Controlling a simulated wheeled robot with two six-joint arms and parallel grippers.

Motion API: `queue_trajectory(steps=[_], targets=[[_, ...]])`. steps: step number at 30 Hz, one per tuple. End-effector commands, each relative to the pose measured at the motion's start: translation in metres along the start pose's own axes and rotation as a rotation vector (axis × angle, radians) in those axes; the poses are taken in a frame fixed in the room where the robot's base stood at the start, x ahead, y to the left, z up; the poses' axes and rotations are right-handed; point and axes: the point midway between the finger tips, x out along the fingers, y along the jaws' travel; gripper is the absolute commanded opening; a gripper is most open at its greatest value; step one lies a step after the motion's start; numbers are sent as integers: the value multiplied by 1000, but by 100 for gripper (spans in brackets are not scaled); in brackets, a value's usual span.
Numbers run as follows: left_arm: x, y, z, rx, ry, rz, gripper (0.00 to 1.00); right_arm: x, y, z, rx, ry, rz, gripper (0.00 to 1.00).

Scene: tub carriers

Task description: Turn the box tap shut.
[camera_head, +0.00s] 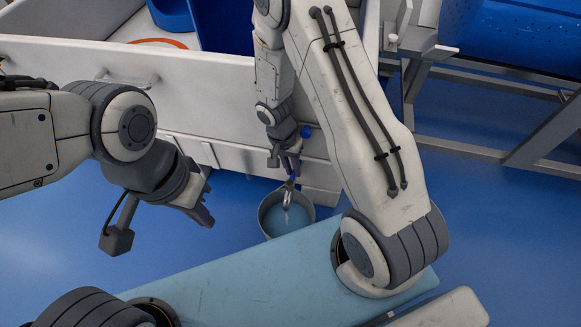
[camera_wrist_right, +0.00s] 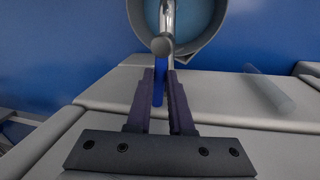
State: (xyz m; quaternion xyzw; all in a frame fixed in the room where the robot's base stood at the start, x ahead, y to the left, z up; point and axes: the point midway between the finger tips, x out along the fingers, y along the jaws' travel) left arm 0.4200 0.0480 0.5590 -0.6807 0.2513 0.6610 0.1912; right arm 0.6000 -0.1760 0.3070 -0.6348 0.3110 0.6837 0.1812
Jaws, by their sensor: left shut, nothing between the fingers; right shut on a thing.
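The box (camera_head: 190,85) is a large white tub with a low front wall. Its tap (camera_head: 290,183) has a chrome spout, also in the right wrist view (camera_wrist_right: 167,22), over a grey bucket (camera_head: 265,217) holding bluish water. A pale streak under the spout looks like running water. My right gripper (camera_head: 290,166) is at the tap, and in the right wrist view (camera_wrist_right: 164,88) its fingers are shut on the blue tap handle (camera_wrist_right: 158,90). The handle points along the fingers; its exact turn is hard to tell. My left gripper (camera_head: 206,217) is shut and empty, left of the bucket.
Blue tubs (camera_head: 220,25) and an orange ring (camera_head: 158,43) are in the box. A metal frame (camera_head: 460,130) with a blue tub (camera_head: 520,35) stands at the right. A translucent cylinder (camera_wrist_right: 268,88) shows beside the tap. Blue floor is clear left of the bucket.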

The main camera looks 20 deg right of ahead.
Motion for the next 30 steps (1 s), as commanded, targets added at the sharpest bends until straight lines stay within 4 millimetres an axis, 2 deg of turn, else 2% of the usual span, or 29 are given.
queue_trajectory(steps=[6, 7, 9, 19, 24, 30], targets=[[0, 0, 0, 0, 0, 0, 0, -1, -1, -2, 13, 2, -5, 0], [0, 0, 0, 0, 0, 0, 0, -1, -1, -2, 13, 2, -5, 23], [0, 0, 0, 0, 0, 0, 0, -1, -1, -2, 12, 2, -4, 49], [0, 0, 0, 0, 0, 0, 0, 0, 0, -1, 2, 1, -1, 49], [-1, 0, 0, 0, 0, 0, 0, -2, -6, 1, -137, 28, 0, 49], [-28, 2, -2, 0, 0, 0, 0, -46, -4, 1, -121, 28, -3, 49]])
